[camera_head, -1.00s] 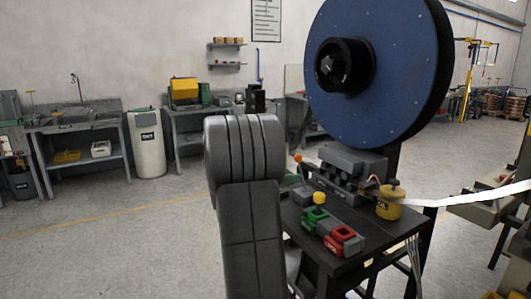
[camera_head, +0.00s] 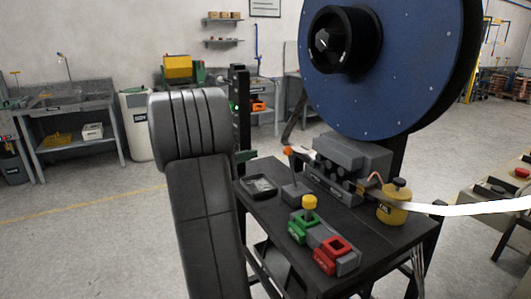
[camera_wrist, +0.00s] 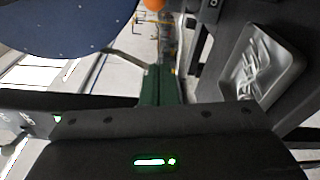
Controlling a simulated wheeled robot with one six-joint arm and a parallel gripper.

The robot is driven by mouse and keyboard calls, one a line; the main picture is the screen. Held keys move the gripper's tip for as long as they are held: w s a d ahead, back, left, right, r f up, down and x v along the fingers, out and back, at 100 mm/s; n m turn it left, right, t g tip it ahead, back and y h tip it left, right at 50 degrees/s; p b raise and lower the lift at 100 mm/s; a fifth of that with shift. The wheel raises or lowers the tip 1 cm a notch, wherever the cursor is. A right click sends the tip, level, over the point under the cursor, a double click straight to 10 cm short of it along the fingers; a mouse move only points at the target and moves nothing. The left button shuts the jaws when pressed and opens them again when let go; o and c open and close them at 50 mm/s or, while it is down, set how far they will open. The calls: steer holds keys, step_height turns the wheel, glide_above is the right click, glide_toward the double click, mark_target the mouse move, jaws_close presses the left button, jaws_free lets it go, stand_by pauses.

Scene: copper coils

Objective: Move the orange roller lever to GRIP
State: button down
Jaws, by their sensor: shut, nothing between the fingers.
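The roller lever is a short stick with an orange knob (camera_head: 288,151) on a grey base on the black table, beside the grey roller block (camera_head: 350,165). The knob also shows at the top edge of the wrist view (camera_wrist: 154,4), partly cut off. My gripper (camera_head: 248,156) is seen edge-on behind my arm, left of the lever and apart from it. In the wrist view its green fingers (camera_wrist: 160,70) are together and empty, pointing up the picture towards the knob's side. No GRIP marking is legible.
A large blue reel (camera_head: 390,70) stands behind the table. A black tray (camera_head: 258,187) lies left of the lever. A yellow-knobbed control (camera_head: 309,203), green and red blocks and a yellow pot (camera_head: 394,203) stand towards the front. A white strip (camera_head: 470,208) runs right.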

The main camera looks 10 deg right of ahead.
steer(key=p+x, duration=0.2)
steer(key=x, duration=0.8)
steer(key=s, duration=0.2)
steer(key=s+r, duration=0.1)
steer(key=s, duration=0.1)
steer(key=shift+d+p, duration=0.15)
steer(key=shift+p, duration=0.25)
steer(key=shift+s+f+b, duration=0.1)
steer(key=shift+s+b, duration=0.05)
steer(key=shift+b, duration=0.55)
steer(key=shift+s+d+m+b, duration=0.1)
steer(key=shift+s+m+b, duration=0.05)
steer(key=shift+m+b, duration=0.3)
steer(key=shift+s+b, duration=0.1)
steer(key=shift+b, duration=0.3)
steer(key=s+d+r+m+h+b, duration=0.1)
steer(key=s+d+m+b, duration=0.3)
steer(key=b, duration=2.5)
steer(key=s+r+m, duration=0.1)
steer(key=s+m, duration=0.5)
steer(key=m, duration=0.1)
steer(key=shift+s+d+h+b, duration=0.25)
steer(key=shift+s+h+b, duration=0.1)
steer(key=shift+h+b, duration=0.05)
